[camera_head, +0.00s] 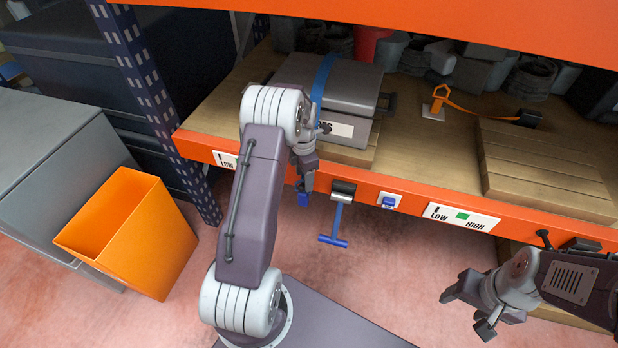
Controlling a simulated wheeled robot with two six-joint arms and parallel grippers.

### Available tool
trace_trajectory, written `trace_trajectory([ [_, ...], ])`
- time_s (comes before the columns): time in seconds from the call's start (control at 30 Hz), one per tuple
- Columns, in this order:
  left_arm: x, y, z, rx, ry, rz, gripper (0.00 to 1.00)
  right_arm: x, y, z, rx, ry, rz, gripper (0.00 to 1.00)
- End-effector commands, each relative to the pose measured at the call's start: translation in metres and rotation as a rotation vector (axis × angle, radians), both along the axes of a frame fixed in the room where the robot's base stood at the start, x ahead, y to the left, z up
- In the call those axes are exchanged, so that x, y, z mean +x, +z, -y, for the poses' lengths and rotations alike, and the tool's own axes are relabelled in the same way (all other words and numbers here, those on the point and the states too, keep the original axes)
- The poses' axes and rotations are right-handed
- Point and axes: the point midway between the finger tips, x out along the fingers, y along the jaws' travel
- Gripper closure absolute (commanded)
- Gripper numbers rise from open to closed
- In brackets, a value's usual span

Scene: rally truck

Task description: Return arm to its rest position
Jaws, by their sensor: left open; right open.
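My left arm (250,210) rises from the lower middle and bends over at the top. Its gripper (304,188) is open and points down in front of the orange shelf edge, partly hidden by the wrist. A small blue piece (303,201) shows right at its fingertips; I cannot tell whether they touch. My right gripper (467,312) is open and empty at the lower right, below the shelf edge and pointing left.
A grey case (345,85) with a blue strap sits on the wooden shelf. A blue T-handle (338,222) hangs from the orange edge (365,187), beside a blue switch (389,201). An orange bin (130,235) stands left. A wooden pallet (540,170) lies right. Floor between the arms looks clear.

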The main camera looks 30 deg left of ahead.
Motion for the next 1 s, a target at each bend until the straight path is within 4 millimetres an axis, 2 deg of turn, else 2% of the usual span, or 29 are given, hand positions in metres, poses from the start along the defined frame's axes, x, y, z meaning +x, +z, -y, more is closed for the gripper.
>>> trace_trajectory([
  [0.03, 0.003, 0.006, -0.002, 0.003, -0.001, 0.012, 0.36, 0.0, 0.003, 0.0, 0.0, 0.0, 0.0, 0.4],
  [0.37, 0.002, 0.004, -0.002, 0.003, -0.005, 0.01, 0.36, 0.0, 0.002, 0.0, 0.0, 0.0, -0.001, 0.4],
  [0.47, -0.002, 0.01, 0.007, 0.004, -0.096, 0.014, 0.36, 0.0, 0.002, 0.0, 0.0, 0.0, -0.001, 0.4],
  [0.57, -0.014, 0.025, 0.029, 0.008, -0.359, 0.023, 0.36, 0.0, 0.002, 0.0, 0.0, 0.0, -0.001, 0.4],
  [0.63, -0.032, 0.04, 0.051, 0.014, -0.647, 0.033, 0.36, 0.0, 0.002, 0.0, 0.0, 0.0, -0.001, 0.4],
  [0.8, -0.089, 0.066, 0.101, 0.043, -1.408, 0.056, 0.36, 0.0, 0.001, 0.0, 0.0, 0.0, 0.0, 0.4],
  [1.0, -0.151, 0.078, 0.133, 0.089, -2.081, 0.067, 0.36, 0.0, 0.001, 0.0, 0.0, 0.0, 0.0, 0.4],
])
